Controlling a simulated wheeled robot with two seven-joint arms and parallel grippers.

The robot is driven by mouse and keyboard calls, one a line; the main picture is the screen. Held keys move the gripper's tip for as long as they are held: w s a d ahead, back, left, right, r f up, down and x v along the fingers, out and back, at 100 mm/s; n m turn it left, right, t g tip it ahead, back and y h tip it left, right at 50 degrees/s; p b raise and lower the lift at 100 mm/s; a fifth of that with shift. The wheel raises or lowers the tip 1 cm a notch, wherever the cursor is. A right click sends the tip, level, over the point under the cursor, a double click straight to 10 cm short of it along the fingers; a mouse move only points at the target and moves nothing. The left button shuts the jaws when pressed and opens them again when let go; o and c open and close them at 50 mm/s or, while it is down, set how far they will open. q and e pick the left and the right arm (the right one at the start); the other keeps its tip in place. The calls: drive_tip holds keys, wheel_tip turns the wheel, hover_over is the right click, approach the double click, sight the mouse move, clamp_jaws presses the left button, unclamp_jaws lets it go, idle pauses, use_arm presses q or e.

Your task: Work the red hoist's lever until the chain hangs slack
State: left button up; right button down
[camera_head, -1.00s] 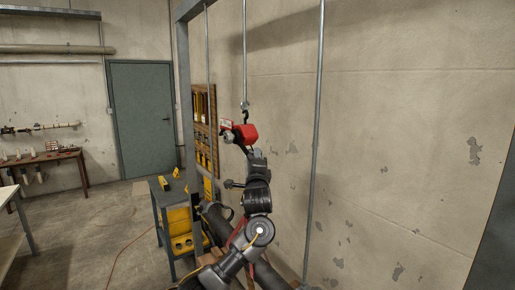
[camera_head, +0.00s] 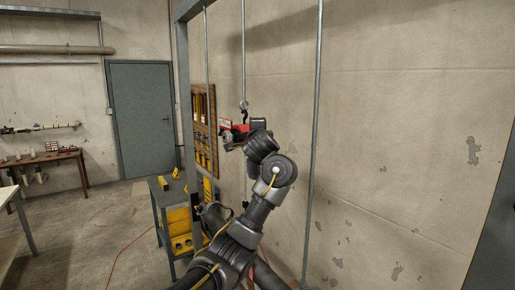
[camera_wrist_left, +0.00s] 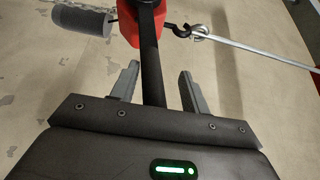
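The red hoist (camera_head: 240,128) hangs from a hook in the frame in the head view, partly hidden by my left arm. In the left wrist view the red hoist body (camera_wrist_left: 129,22) is at the top, with a black bar (camera_wrist_left: 152,60), apparently the lever, running down toward the palm. A dark grey cylinder (camera_wrist_left: 84,20) sticks out left of the hoist. My left gripper (camera_wrist_left: 158,82) is open, with one finger on each side of the bar and gaps visible on both sides. The chain (camera_head: 245,188) shows partly below the hoist; its tension cannot be told. My right gripper is not in view.
A steel rod (camera_head: 316,130) hangs right of the arm and a grey upright (camera_head: 184,110) stands left. The wall is behind the hoist.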

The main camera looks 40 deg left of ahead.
use_arm(q)
drive_tip(key=shift+a+r, duration=0.2)
drive_tip(key=shift+r, duration=0.35)
drive_tip(key=f+b, duration=0.3)
drive_tip(key=shift+s+d+f+t+b, duration=0.3)
drive_tip(key=shift+w+d+f+m+y, duration=0.1)
drive_tip(key=shift+w+f+m+y, duration=0.05)
drive_tip(key=shift+f+m+y, duration=0.15)
drive_tip(key=shift+r, duration=0.1)
